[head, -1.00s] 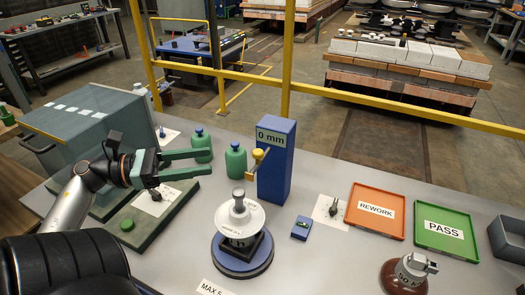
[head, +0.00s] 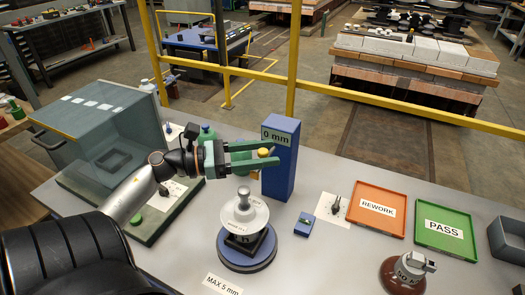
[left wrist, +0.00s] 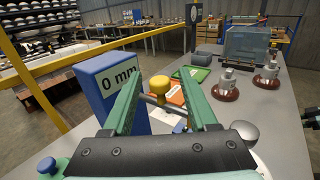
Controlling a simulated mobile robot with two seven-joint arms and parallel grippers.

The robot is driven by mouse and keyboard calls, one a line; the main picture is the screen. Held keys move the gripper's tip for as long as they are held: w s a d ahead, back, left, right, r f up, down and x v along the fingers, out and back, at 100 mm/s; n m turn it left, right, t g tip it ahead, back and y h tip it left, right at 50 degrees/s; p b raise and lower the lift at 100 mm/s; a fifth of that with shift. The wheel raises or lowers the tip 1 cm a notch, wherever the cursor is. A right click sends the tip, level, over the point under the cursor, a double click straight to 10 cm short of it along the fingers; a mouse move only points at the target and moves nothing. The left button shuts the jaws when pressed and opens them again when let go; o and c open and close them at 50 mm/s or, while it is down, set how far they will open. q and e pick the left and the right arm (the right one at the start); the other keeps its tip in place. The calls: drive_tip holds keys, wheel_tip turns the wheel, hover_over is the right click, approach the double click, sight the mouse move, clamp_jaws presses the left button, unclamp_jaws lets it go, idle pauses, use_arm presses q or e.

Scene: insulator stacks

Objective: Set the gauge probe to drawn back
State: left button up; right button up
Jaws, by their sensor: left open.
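The gauge is a blue column (head: 281,170) with a "0 mm" display, also in the left wrist view (left wrist: 108,95). Its probe has a yellow knob (head: 264,153), which shows in the left wrist view (left wrist: 159,85) with a grey rod below it. My left gripper (head: 274,156) is open, with its two green fingers on either side of the yellow knob; in the left wrist view (left wrist: 160,76) the knob sits between the fingers, and I cannot tell whether either touches it. A white insulator disc (head: 231,219) stands on a blue round base (head: 246,256) below. My right gripper is not seen.
An orange REWORK tray (head: 376,227) and a green PASS tray (head: 430,240) lie to the right. A brown-based insulator (head: 389,277) stands at the front right. A small blue box (head: 304,226) lies beside the column. A clear case (head: 130,125) stands at the left.

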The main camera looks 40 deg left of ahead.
use_arm(q)
clamp_jaws()
idle(0.4)
idle(1.0)
